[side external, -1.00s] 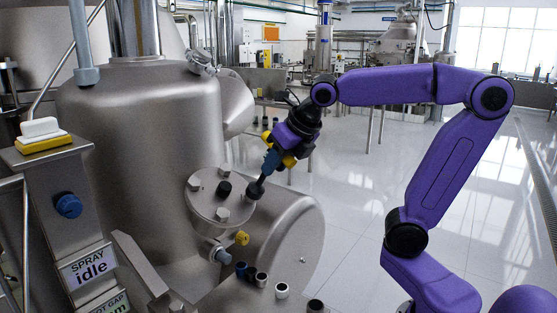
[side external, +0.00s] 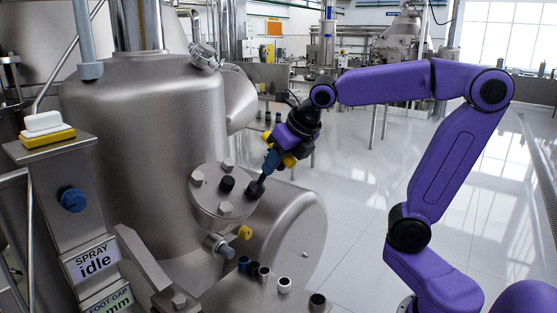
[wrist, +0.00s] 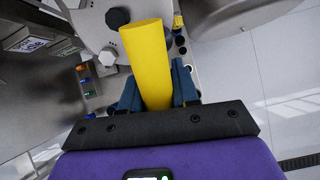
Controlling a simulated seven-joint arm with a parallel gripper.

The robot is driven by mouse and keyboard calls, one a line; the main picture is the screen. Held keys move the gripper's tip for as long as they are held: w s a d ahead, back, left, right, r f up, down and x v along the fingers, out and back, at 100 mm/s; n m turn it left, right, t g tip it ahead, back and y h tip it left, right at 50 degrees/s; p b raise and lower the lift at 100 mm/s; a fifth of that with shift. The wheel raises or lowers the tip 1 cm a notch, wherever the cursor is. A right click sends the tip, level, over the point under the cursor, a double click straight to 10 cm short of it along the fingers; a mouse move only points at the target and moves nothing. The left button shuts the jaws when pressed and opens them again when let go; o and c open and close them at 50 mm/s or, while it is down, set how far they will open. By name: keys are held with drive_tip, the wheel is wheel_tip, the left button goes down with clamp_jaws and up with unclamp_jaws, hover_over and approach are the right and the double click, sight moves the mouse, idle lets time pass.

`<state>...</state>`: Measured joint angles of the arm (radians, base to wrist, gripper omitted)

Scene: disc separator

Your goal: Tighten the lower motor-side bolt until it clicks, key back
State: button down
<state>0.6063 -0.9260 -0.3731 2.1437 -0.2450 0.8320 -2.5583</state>
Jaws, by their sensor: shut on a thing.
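My gripper (side external: 274,158) is shut on the yellow handle of the key, which also shows between the blue fingers in the wrist view (wrist: 146,60). The key's dark shaft (side external: 263,178) slants down to the left. Its end meets the right side of the round flange (side external: 211,203) and covers the bolt there; I cannot tell how fully it is seated. Other bolts show at the left (side external: 197,177) and the front (side external: 225,209) of the flange, with a black knob (side external: 227,184) in the middle. The bolt under the key is hidden.
A yellow knob (side external: 245,232) on a small fitting sits below the flange. Several capped sockets, one of them white-rimmed (side external: 284,285), stand on the ledge in front. The large steel vessel (side external: 140,150) fills the left.

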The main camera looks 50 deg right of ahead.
idle(0.5)
drive_tip(key=m, duration=0.4)
drive_tip(key=shift+w+a+m, duration=0.1)
drive_tip(key=shift+a+m, duration=0.15)
drive_tip(key=shift+m, duration=0.05)
drive_tip(key=shift+v, duration=3.05)
drive_tip(key=shift+w+d+r, duration=0.1)
drive_tip(key=shift+w, duration=0.05)
drive_tip(key=shift+r, duration=0.1)
